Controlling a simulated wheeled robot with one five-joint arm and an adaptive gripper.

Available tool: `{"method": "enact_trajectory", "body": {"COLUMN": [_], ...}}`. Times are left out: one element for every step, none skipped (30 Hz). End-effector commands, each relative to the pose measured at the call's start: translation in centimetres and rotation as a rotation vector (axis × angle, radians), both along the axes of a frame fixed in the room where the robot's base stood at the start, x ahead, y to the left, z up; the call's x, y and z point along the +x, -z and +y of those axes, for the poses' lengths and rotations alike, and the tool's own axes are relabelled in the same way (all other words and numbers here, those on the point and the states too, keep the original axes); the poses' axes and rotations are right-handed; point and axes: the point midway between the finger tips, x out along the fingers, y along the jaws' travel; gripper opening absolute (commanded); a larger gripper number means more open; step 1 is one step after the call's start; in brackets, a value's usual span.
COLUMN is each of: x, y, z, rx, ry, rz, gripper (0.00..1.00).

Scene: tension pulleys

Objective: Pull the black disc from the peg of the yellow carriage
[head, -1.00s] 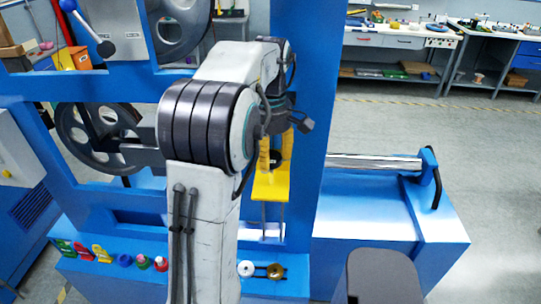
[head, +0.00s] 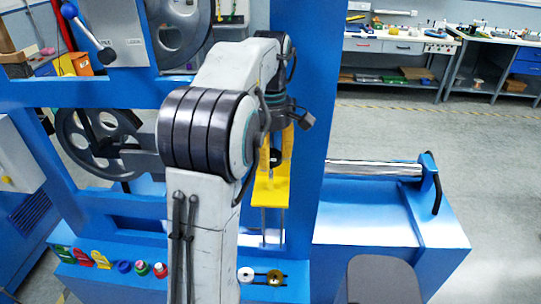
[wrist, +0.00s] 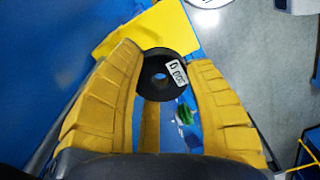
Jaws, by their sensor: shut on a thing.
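The black disc (wrist: 152,88) has a round center hole and a white label. It sits between the two yellow fingers of my gripper (wrist: 163,64), which is shut on it. Blue shows in the hole; I cannot make out the peg there. The yellow carriage (wrist: 150,30) lies just beyond the disc in the wrist view. In the head view the carriage (head: 270,190) is on the blue frame, below my gripper (head: 277,140). The disc shows there as a small dark patch (head: 276,158), partly hidden by the fingers and arm.
The blue frame's upright (head: 315,100) stands right beside my gripper. A spoked grey wheel (head: 100,140) is at left. A metal roller (head: 375,169) is at right. Small colored parts, a white disc (head: 246,274) and a brass disc (head: 274,277) sit on the front ledge.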

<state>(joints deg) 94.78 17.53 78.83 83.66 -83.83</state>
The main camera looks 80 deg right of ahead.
Motion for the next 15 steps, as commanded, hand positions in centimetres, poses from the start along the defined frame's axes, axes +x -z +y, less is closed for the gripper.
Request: {"method": "enact_trajectory", "body": {"x": [0.0, 0.0, 0.0, 0.0, 0.0, 0.0, 0.0, 0.0, 0.0, 0.0, 0.0, 0.0, 0.0, 0.0, 0.0], "y": [-0.4, -0.6, -0.9, -1.1, -1.3, -1.6, -1.8, -2.0, -2.3, -2.4, -2.6, -2.8, -3.0, -3.1, -3.2], "z": [-0.1, -0.1, -0.1, -0.1, -0.1, -0.1, -0.1, -0.1, -0.1, -0.1, -0.1, -0.1, -0.1, -0.1, 0.0], "rx": [-0.004, -0.004, -0.004, -0.003, -0.004, -0.004, -0.003, -0.004, -0.004, -0.003, -0.003, -0.004, -0.004, -0.003, -0.002], "ry": [0.0, 0.0, 0.0, 0.0, 0.0, 0.0, 0.0, 0.0, 0.0, 0.0, 0.0, 0.0, 0.0, 0.0, 0.0], "rz": [0.001, 0.001, 0.001, 0.001, 0.001, 0.001, 0.001, 0.001, 0.001, 0.001, 0.001, 0.001, 0.001, 0.001, 0.0], "gripper": [0.12, 0.12, 0.12, 0.12, 0.12, 0.12, 0.12, 0.12, 0.12, 0.12, 0.12, 0.12, 0.12, 0.12, 0.12]}}
